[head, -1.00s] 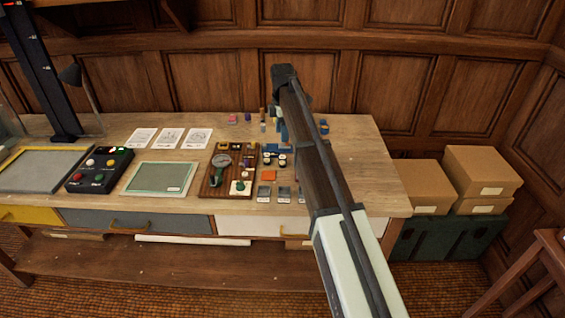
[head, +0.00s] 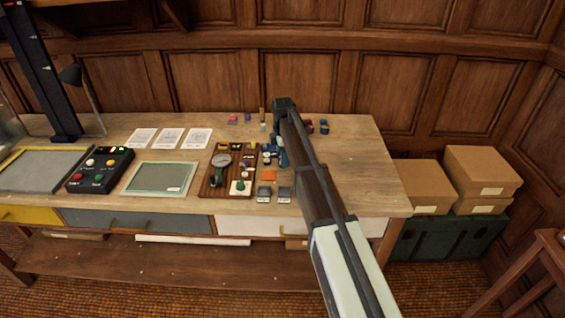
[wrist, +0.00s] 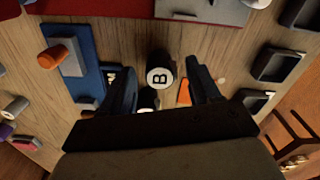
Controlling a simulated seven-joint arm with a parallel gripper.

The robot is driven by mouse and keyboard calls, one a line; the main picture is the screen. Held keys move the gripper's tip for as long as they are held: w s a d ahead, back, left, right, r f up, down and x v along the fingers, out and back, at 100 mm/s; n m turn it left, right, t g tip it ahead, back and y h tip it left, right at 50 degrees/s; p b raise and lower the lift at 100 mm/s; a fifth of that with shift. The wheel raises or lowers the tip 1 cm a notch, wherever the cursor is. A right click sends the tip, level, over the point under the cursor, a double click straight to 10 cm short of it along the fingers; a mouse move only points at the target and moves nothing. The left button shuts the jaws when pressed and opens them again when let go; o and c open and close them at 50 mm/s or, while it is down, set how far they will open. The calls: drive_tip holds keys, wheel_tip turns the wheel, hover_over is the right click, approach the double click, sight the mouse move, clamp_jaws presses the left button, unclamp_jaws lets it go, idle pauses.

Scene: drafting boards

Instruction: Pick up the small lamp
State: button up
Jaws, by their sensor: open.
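My gripper (wrist: 160,80) is open and empty, with its two dark fingers spread low over the wooden bench. A small dark cylinder with a white round top marked "B" (wrist: 160,77) stands between the fingertips, apart from both. Another dark piece with a pale top (wrist: 148,99) is partly hidden by the gripper. I cannot tell which small piece is the small lamp. An orange-capped piece (wrist: 53,57) sits on a blue plate (wrist: 88,75) to the left. In the head view my arm hides part of this area.
A wooden board with a round gauge (head: 221,160) lies left of my gripper. An orange square (wrist: 184,93) and dark square trays (wrist: 277,65) lie to the right in the wrist view. A button box (head: 100,168) is further left. The bench's right end (head: 375,170) is bare.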

drive_tip(key=shift+f, duration=0.3)
drive_tip(key=c, duration=1.1)
